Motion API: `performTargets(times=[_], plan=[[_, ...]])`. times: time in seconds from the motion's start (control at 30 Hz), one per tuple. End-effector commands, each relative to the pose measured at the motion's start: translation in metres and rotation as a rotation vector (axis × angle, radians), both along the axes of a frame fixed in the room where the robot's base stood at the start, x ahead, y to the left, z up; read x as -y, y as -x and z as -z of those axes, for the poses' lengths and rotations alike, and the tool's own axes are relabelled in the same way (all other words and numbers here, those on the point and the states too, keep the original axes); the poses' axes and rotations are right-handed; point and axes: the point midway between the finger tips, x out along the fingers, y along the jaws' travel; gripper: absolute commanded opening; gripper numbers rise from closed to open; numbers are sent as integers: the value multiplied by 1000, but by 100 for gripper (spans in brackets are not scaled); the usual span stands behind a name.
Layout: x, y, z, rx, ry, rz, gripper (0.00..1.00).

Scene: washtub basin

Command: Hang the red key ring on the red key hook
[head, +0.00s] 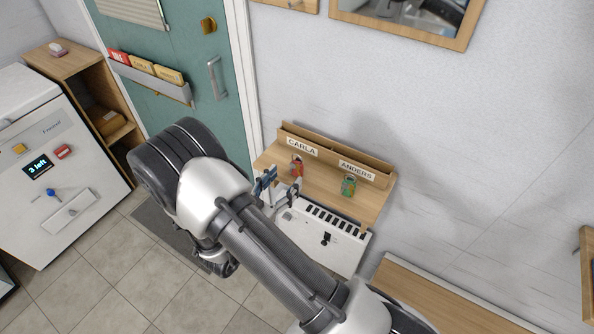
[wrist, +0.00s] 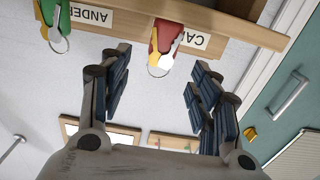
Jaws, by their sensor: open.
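The red key ring (head: 297,167) stands in front of the CARLA label on the wooden shelf (head: 323,193). In the wrist view, which is upside down, its red tag (wrist: 164,36) has a yellow key beside it and a metal loop at the top end. My gripper (head: 280,184) is open beside the red key ring. In the wrist view the loop lies between the two finger pairs of my gripper (wrist: 160,68), with gaps on both sides. The fingers appear empty.
A green key ring (head: 348,186) stands by the ANDERS label, right of the red one. A white panel with dark slots (head: 320,238) sits below the shelf. A teal door (head: 185,60) is left; a wooden-framed mirror (head: 400,20) hangs above. Bare wall lies right.

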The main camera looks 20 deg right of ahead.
Motion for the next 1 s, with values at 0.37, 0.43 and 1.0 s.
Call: performTargets(times=[0.37, 0.43, 1.0], plan=[[31, -21, 0, 2, -1, 2, 57], [40, -27, 0, 2, -1, 4, 57], [64, -45, -2, -1, -1, -1, 51]])
